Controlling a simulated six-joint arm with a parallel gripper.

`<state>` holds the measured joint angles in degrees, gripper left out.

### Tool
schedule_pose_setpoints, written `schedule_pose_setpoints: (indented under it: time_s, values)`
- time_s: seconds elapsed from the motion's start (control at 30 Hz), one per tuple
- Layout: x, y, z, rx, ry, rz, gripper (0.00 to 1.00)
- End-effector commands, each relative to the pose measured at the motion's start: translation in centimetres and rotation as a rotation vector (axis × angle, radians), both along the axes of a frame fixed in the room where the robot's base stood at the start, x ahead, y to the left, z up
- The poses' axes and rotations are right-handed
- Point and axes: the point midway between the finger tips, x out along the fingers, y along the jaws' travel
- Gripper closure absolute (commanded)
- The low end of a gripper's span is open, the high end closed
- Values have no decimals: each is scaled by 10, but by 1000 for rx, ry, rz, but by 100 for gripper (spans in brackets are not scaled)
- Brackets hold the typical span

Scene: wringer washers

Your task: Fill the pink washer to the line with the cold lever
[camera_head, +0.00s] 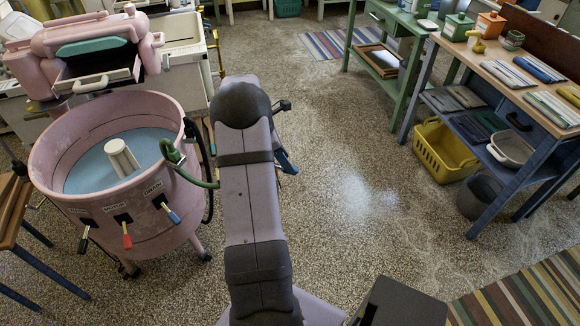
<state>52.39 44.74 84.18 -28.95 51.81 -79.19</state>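The pink washer (155,245) stands at the left, its tub open at the top. Pale blue water (88,166) lies inside around a white agitator (122,158), below the rim. I cannot clearly make out the fill line on the inner wall. Three levers hang on the tub's front: a black-tipped one (83,243), a red-tipped one (127,240) and a blue-tipped one (172,215). My arm rises right of the washer. My gripper is mostly hidden behind it; only dark and blue parts show at its right side.
A green hose (190,178) hooks over the tub's right rim, close to my arm. A pink wringer (85,40) sits above the tub. A wooden stool (12,215) stands at the left. A blue workbench (505,165) and yellow basket (443,152) are right; the speckled floor between is clear.

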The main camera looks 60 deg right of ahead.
Motion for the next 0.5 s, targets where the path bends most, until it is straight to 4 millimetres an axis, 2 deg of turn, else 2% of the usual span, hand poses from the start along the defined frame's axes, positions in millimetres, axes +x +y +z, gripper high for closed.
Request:
schedule_pose_setpoints:
  time_s: [0.23,0.5]
  values:
    - [-9,-8,-30,2,1,-1,61]
    - [-13,-13,-44,0,-2,-1,61]
